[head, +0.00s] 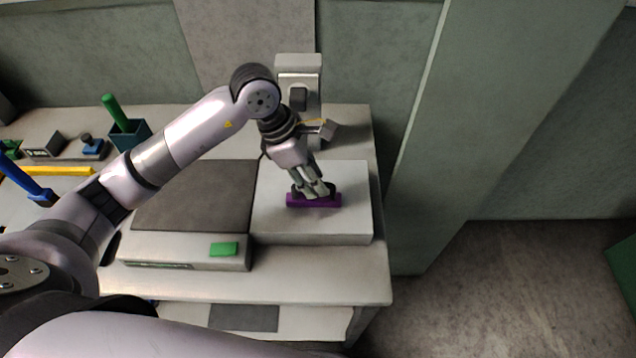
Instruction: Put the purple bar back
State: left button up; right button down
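The fingers hide part of the bar. I cannot tell whether they are closed on it or whether the bar rests on the platform. My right gripper is not in view.
A dark plate (195,195) on a device with a green button (223,249) lies left of the platform. A grey upright machine (299,72) stands behind. A teal cup (129,134) with a green-handled tool and a yellow bar (60,171) are at left.

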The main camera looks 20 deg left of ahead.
pick_arm(q)
jog(key=b+v, duration=0.2)
jog(key=v, duration=0.7)
jog(key=shift+r, duration=0.35)
jog(key=shift+a, duration=0.1)
